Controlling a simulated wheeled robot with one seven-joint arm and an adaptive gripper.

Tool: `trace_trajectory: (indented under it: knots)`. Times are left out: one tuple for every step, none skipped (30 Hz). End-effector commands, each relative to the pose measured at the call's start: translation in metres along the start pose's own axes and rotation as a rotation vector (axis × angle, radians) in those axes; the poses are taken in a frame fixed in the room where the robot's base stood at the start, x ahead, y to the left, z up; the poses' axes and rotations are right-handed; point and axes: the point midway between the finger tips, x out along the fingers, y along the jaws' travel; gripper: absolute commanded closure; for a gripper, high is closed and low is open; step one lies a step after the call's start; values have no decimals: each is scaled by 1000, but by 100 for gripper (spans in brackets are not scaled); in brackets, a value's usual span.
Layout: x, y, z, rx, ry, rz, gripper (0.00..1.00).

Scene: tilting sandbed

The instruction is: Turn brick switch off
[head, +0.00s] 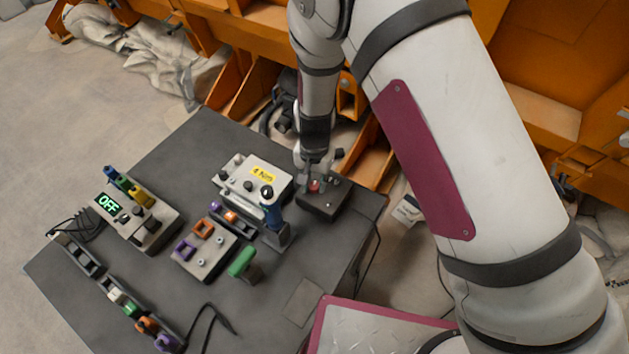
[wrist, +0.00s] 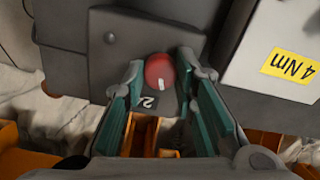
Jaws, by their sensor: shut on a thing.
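A brick-red round knob (head: 314,187) is on a dark box (head: 328,204) at the right side of the grey table; it also shows in the wrist view (wrist: 159,72), above a label with a "2". I take it to be the brick switch. My gripper (head: 314,176) points down at the box. In the wrist view my gripper (wrist: 160,66) has its teal-padded fingers on either side of the knob and is shut on it. The fingers partly hide the knob in the head view, and I cannot tell its setting.
A white box (head: 240,181) with a yellow "4 Nm" label stands close beside the dark box. A blue-handled upright lever (head: 273,215) and a green handle (head: 243,262) stand nearer. A panel with an "OFF" display (head: 107,204) is at the left. Orange metalwork lies behind.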

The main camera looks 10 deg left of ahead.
Motion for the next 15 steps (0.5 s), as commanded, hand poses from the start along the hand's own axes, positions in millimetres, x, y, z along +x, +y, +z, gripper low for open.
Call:
trace_trajectory:
  knots:
    - [0,-1,-1,-29,2,-4,100]
    - [0,-1,-1,-46,3,-3,100]
    - [0,-1,-1,-66,3,-3,100]
    - [0,-1,-1,-81,3,-3,100]
    - [0,-1,-1,-94,3,-3,100]
    - [0,-1,-1,-110,3,-3,100]
    - [0,-1,-1,-121,3,-3,100]
    - [0,-1,-1,-130,3,-3,100]
    - [0,-1,-1,-141,2,-3,100]
    - [0,-1,-1,-149,3,-3,100]
    - [0,-1,-1,-155,3,-3,100]
    - [0,-1,-1,-162,3,-3,100]
    - [0,-1,-1,-166,3,-3,100]
    - [0,-1,-1,-169,3,-3,100]
    - [-1,-1,-1,-173,3,-3,100]
